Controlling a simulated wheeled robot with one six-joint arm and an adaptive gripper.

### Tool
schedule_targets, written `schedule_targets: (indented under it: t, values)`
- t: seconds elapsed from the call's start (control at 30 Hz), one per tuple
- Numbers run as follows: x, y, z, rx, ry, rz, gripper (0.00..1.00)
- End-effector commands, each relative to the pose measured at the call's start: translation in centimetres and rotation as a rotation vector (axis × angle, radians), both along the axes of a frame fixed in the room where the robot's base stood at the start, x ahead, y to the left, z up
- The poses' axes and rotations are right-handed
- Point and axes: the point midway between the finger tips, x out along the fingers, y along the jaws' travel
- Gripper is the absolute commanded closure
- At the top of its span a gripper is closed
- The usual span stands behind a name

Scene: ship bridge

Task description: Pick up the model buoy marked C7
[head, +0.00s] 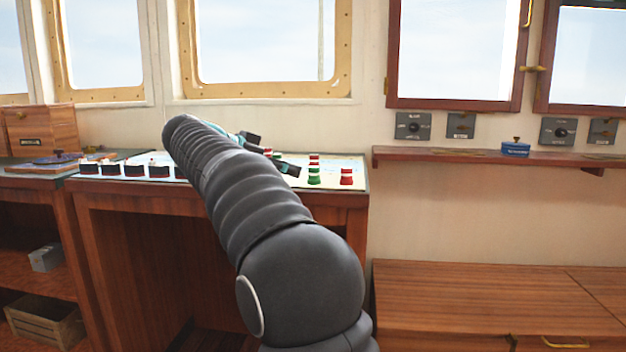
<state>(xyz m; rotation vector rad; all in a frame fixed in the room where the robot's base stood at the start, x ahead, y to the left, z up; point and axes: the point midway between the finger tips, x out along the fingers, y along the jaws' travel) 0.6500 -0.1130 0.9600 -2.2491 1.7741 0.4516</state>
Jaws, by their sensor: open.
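Several small red and green model buoys stand on the chart table (330,185). A green buoy (314,179) stands with a red buoy (314,159) and others in a row behind it. Another red buoy (346,177) stands to the right of that row. The markings are too small to read, so I cannot tell which one is C7. My gripper (271,155) is open over the table, left of the green buoy. Small red and green pieces (268,153) show between its fingers, apparently behind them. My arm hides the middle of the table.
Several small dark ship-like models (110,169) line the table's left front edge. A wooden box (42,130) stands at far left. A wall shelf (430,158) with a blue container (515,149) is at right, above a wooden bench (480,300). Windows lie behind the table.

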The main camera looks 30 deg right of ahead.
Motion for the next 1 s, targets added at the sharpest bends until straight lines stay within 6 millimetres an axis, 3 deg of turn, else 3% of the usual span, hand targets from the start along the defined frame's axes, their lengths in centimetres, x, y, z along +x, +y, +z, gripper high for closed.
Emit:
schedule_targets:
  t: [0.2,0.53,0.8,1.0]
  values:
    - [0.8,-3.2,-1.4,-0.001,-0.002,-0.002,0.37]
    - [1.3,-4.9,-1.9,-0.001,-0.001,0.000,0.37]
    - [2.3,-8.3,-2.9,-0.001,-0.002,-0.001,0.37]
    - [2.5,-9.1,-3.1,-0.001,-0.002,0.001,0.37]
